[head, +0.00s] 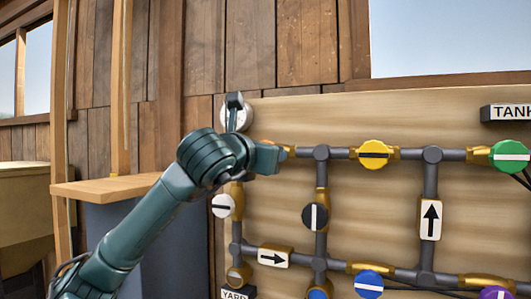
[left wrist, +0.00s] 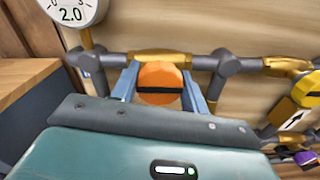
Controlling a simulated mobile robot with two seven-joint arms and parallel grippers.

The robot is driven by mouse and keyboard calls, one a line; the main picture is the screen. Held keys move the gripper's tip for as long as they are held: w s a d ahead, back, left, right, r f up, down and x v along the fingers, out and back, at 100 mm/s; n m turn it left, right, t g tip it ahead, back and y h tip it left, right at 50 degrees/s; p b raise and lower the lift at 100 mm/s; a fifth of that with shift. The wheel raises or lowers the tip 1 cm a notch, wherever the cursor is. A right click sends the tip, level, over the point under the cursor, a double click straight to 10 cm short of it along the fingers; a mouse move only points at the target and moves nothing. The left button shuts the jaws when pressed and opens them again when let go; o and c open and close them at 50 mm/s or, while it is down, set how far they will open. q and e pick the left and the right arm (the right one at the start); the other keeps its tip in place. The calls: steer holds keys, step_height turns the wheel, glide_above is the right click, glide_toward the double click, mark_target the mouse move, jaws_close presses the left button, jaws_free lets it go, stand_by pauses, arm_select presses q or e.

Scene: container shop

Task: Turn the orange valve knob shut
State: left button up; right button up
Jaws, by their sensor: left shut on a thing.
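The orange valve knob (left wrist: 160,84) is round with a black bar across its face. In the left wrist view the bar lies roughly level, along the grey pipe behind it. My left gripper (left wrist: 161,90) has one finger on each side of the knob and is shut on it. In the head view the left gripper (head: 270,158) reaches the upper left of the pipe board (head: 380,115), and its body hides the orange knob. My right gripper is in neither view.
A yellow knob (head: 373,155) and a green knob (head: 509,156) sit further right on the same pipe. White (head: 222,206), black (head: 315,217) and blue (head: 369,284) knobs are below. A round gauge (left wrist: 70,10) is above left. A wooden-topped counter (head: 105,188) stands left.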

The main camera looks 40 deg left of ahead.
arm_select(q)
steer(key=shift+m, duration=0.3)
steer(key=m, duration=0.4)
steer(key=shift+m, duration=0.3)
steer(key=m+p, duration=0.1)
steer(key=m, duration=0.3)
steer(key=m+p, duration=0.1)
steer(key=m, duration=0.4)
steer(key=shift+d, duration=0.1)
steer(key=shift+f+m+p, duration=0.1)
steer(key=shift+m+p, duration=0.35)
steer(key=shift+m, duration=1.35)
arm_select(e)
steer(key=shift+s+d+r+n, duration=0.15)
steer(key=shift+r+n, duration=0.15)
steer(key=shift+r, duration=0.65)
arm_select(q)
steer(key=o, duration=1)
